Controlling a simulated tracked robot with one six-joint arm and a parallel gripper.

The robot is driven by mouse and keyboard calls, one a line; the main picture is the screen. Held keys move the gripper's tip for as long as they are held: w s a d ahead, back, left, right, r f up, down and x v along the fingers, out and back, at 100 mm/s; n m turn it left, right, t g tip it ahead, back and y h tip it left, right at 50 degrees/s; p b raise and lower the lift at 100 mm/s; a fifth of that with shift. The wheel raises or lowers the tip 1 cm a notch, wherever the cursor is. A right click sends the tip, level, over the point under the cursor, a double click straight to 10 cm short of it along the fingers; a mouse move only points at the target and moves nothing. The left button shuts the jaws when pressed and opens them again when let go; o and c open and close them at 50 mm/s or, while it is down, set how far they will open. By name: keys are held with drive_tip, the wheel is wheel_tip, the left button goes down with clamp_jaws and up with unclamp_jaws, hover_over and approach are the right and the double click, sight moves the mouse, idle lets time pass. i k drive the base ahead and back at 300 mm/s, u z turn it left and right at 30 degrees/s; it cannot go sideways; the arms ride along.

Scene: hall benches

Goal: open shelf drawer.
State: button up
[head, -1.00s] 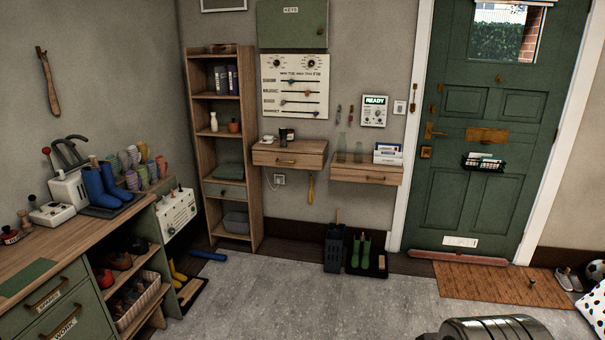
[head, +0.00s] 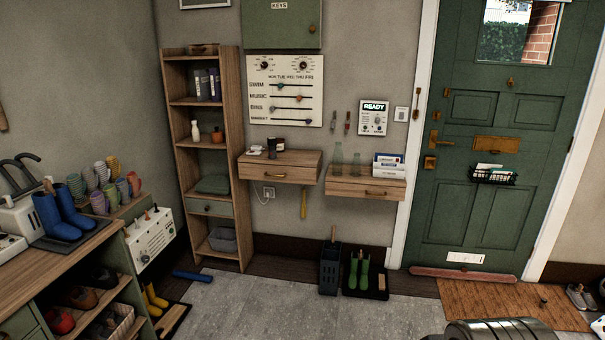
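A tall wooden shelf unit (head: 240,110) stands against the back wall. A grey-green drawer (head: 212,207) with a small knob sits low in it and looks shut. To its right, two wooden wall shelves each have a drawer front with a brass handle: the left wall drawer (head: 282,171) and the right wall drawer (head: 364,189). Both look shut. My gripper is not in view.
A bench (head: 45,265) with boots, mugs and shoes below runs along the left. A blue item (head: 192,276) lies on the floor near the shelf unit. A black boot tray (head: 378,294) with green boots stands under the right wall shelf. Grey floor in the middle is clear.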

sight(301, 175)
drive_tip(key=u, duration=0.05)
drive_tip(key=i, duration=1.45)
drive_tip(key=u, duration=0.45)
drive_tip(key=i, duration=0.75)
drive_tip(key=u, duration=0.55)
drive_tip(key=i, duration=1.3)
drive_tip(key=u, duration=0.4)
